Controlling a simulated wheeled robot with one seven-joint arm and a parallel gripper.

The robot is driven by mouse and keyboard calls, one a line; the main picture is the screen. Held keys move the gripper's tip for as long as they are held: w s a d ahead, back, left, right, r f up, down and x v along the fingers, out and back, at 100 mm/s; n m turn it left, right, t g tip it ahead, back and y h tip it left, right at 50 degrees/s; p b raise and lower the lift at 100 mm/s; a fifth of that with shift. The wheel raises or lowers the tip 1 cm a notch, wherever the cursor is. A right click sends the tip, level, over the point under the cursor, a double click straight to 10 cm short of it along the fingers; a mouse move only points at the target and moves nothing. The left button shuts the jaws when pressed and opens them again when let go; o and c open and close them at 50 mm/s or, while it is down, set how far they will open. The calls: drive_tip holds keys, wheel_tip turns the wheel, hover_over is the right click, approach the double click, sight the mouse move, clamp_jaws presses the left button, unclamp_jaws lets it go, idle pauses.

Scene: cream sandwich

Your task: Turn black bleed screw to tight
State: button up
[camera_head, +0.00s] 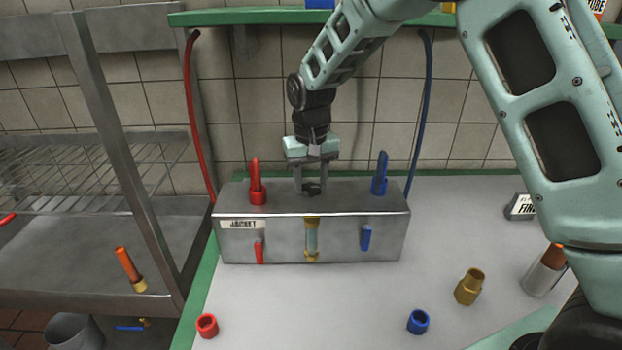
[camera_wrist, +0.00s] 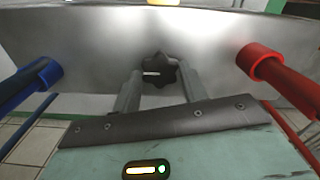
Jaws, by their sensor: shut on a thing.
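The black bleed screw (camera_head: 311,188) is a small dark knob on top of the grey metal box (camera_head: 230,245), between a red fitting and a blue fitting. In the wrist view the screw (camera_wrist: 157,72) shows a lobed rim and a white mark on its left side. My gripper (camera_head: 312,185) points down at the box top, with its fingers on either side of the screw. The wrist view shows the fingers (camera_wrist: 158,88) shut on the knob. Whether the screw is tight cannot be told.
A red fitting with handle (camera_head: 257,190) and a blue one (camera_head: 380,180) stand upright on the box, left and right of my gripper. Red (camera_head: 190,110) and blue hoses (camera_head: 427,110) run up behind. Loose red (camera_head: 207,325) and blue caps (camera_head: 418,321) and a brass fitting (camera_head: 469,287) lie in front.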

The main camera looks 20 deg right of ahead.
sight(311, 187)
idle(0.3)
drive_tip(key=o, duration=1)
drive_tip(key=shift+c, duration=0.2)
wheel_tip(311, 187, up, 17)
drive_tip(key=b, duration=0.2)
drive_tip(key=shift+r, duration=0.2)
drive_tip(key=s+a+f+n, duration=0.2)
drive_tip(key=s+a+f, duration=0.1)
drive_tip(key=s, duration=0.5)
drive_tip(key=s+a+f+n+y, duration=0.1)
drive_tip(key=s+a+f+n, duration=0.15)
drive_tip(key=s, duration=0.65)
drive_tip(key=s+a+f+n, duration=0.2)
drive_tip(key=s+a+f, duration=0.15)
drive_tip(key=s, duration=0.45)
drive_tip(key=s+d+f+n, duration=0.1)
drive_tip(key=s+f, duration=0.3)
drive_tip(key=s, duration=0.4)
drive_tip(key=shift+s+d+f+n, duration=0.35)
drive_tip(key=shift+s+d, duration=0.05)
drive_tip(key=shift+d, duration=0.45)
